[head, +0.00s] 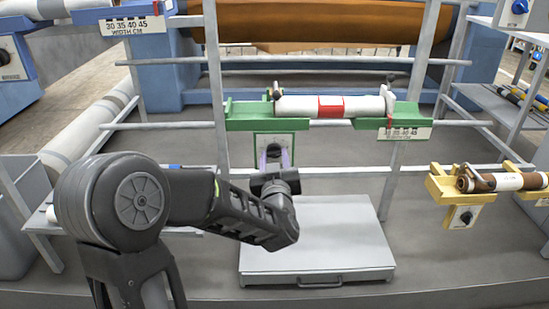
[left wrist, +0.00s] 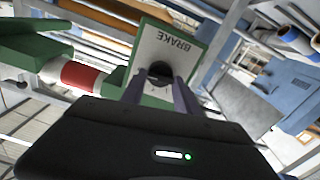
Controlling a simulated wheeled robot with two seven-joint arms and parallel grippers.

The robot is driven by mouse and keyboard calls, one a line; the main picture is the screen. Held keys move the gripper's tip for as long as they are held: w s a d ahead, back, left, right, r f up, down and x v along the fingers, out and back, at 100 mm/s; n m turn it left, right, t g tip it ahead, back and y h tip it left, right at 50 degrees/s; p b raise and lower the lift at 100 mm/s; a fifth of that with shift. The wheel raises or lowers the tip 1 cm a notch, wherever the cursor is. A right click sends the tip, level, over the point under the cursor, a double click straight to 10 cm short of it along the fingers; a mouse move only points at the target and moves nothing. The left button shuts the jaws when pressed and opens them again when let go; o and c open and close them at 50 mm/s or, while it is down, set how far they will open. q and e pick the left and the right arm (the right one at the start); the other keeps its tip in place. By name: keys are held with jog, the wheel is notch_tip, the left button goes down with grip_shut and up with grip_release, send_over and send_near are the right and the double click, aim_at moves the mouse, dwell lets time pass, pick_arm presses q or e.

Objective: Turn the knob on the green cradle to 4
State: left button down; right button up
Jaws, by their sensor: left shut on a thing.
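The green cradle (head: 252,113) is mounted on the grey rack and bears a white roll with a red band (head: 330,106). A white plate marked BRAKE (left wrist: 168,48) hangs under the cradle and carries a black knob (left wrist: 160,72). My left gripper (head: 273,158) reaches up to this plate from the front. In the left wrist view its two fingers (left wrist: 160,86) are shut on the knob, one on each side. The fingers and the gripper body hide the knob's lower part, and I cannot read its setting. My right gripper is not in view.
A yellow cradle (head: 445,183) with a brown and white roll (head: 500,181) and its own knob (head: 464,217) is at the right. A blue width unit (head: 120,14) is at the upper left. A grey platform with a handle (head: 320,245) lies below my gripper. Rack bars surround the green cradle.

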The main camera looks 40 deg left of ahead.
pick_arm(q)
jog(key=c, duration=0.9)
grip_release()
jog(key=shift+s+d, duration=0.35)
jog(key=shift+s, duration=0.1)
jog(key=b+v, duration=0.3)
jog(key=v, duration=0.3)
jog(key=shift+s+d, duration=0.2)
jog(key=shift+s, duration=0.1)
